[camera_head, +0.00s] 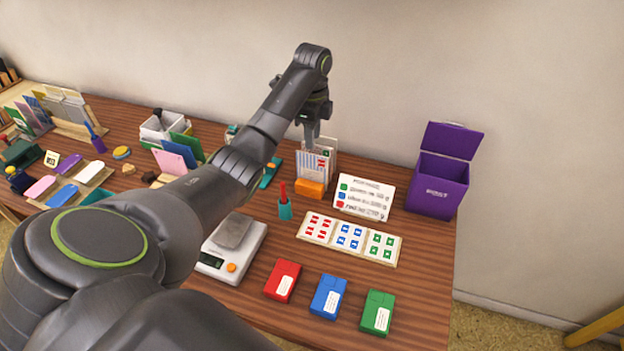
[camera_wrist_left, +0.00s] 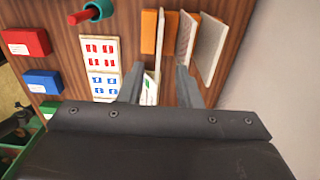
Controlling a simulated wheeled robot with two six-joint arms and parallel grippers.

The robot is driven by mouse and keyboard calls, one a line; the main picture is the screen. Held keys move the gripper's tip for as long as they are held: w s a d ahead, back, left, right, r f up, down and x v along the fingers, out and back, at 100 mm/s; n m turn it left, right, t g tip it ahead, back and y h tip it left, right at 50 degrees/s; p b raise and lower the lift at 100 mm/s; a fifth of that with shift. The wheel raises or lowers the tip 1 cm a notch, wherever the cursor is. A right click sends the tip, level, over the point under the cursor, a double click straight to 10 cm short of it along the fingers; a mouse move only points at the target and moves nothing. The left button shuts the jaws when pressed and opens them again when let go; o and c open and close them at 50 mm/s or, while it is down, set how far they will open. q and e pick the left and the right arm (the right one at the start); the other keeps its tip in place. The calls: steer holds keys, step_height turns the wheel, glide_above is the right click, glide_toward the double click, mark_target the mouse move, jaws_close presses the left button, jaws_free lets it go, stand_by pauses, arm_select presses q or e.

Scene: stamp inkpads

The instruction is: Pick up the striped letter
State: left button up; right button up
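The striped letter (camera_head: 311,166) stands upright in an orange holder (camera_head: 310,188) near the back of the table, with grey-blue stripes and red marks on its face. My left gripper (camera_head: 312,143) is directly above and in front of its top edge, pointing down. In the left wrist view my left gripper (camera_wrist_left: 159,68) has its fingers apart, with upright envelopes seen edge-on (camera_wrist_left: 160,40) between and beside them. I cannot tell which edge there is the striped letter, or whether a finger touches it. My right gripper is not in view.
A price card (camera_head: 363,198) stands just right of the holder, and a purple box (camera_head: 439,180) with open lid is farther right. A teal cup with a red pen (camera_head: 285,208) is in front left. A stamp sheet (camera_head: 350,239) and a scale (camera_head: 231,250) lie nearer.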

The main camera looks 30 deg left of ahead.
mark_target(312, 156)
arm_select(q)
step_height(312, 156, down, 2)
steer(key=shift+f+b, duration=0.25)
steer(key=shift+b, duration=0.2)
steer(key=shift+f+p, duration=0.55)
steer(key=shift+f, duration=2.05)
jaws_close()
